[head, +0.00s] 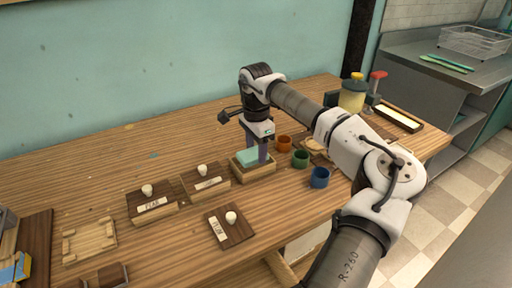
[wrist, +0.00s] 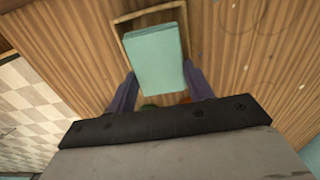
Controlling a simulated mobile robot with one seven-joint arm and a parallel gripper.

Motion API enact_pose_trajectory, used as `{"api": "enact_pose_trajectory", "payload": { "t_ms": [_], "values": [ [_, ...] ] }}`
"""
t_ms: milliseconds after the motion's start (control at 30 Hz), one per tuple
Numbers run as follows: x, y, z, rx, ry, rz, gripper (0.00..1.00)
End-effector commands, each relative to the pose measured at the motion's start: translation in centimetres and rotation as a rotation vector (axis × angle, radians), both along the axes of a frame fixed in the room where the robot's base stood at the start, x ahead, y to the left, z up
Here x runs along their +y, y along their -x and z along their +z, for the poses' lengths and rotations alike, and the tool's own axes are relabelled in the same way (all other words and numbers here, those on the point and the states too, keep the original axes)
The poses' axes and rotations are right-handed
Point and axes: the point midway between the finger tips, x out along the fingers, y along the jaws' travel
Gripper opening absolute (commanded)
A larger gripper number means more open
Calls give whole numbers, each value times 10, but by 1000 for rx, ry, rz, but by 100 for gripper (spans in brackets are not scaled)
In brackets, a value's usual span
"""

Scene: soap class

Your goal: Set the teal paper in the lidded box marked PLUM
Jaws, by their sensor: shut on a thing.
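The teal paper (head: 247,157) is a thick stack. My gripper (head: 256,155) is shut on it, one finger on each side. The wrist view also shows the paper (wrist: 157,60) between my fingers (wrist: 161,80). It is over or partly inside an open wooden box (head: 256,173); in the wrist view the box rim (wrist: 148,14) shows around its far end. I cannot tell if the paper touches the box floor. A dark lid (head: 234,232) with a white knob and a label that seems to read PLUM lies on the table, off any box.
Two boxes with knobbed lids stand left of the open box: one marked PEAR (head: 152,203) and one with an unclear label (head: 206,181). Orange (head: 284,143), green (head: 300,158) and blue (head: 319,177) cups stand close right. An empty wooden tray (head: 89,240) lies at left.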

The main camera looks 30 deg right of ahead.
Motion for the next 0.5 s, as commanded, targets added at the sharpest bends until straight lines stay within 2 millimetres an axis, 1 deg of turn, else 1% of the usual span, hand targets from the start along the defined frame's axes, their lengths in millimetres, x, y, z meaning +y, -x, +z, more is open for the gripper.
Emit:
{"api": "enact_pose_trajectory", "payload": {
  "t_ms": [500],
  "values": [
    [0,0,-6,0,0,0,30]
  ]
}}
